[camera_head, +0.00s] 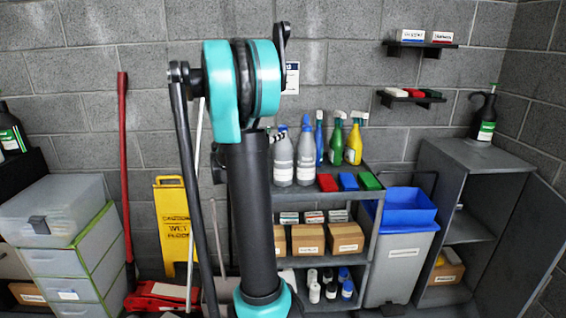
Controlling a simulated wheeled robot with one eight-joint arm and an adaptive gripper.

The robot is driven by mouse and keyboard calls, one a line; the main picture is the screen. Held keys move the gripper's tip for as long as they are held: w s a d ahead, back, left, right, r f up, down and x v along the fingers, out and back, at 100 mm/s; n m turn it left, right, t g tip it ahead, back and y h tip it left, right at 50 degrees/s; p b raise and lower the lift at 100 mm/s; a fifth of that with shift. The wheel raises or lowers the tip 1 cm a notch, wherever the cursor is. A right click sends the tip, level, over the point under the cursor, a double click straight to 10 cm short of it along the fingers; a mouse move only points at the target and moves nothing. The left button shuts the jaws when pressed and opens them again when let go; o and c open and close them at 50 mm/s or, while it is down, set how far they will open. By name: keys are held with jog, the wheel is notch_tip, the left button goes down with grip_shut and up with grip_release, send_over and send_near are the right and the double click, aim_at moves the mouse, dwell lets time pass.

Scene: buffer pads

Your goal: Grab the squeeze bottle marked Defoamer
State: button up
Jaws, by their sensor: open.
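No label reading Defoamer can be made out; the labels are too small to read. Larger bottles stand on the cart's top: grey ones (306,158), a blue one (319,140), a green one (336,146) and a yellow one (353,147). My arm rises through the middle of the view and hides part of the cart's left side. My gripper is not visible.
The cart (376,222) also holds cardboard boxes (308,239) and red, blue and green blocks. A grey bin with a blue top (402,250) and an open cabinet (480,165) stand right. A yellow wet-floor sign (172,225) and drawers (60,262) stand left.

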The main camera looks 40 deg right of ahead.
aim_at(280, 130)
jog(key=shift+x, duration=3.2)
jog(key=shift+f, duration=0.1)
jog(key=shift+c, duration=0.6)
grip_shut()
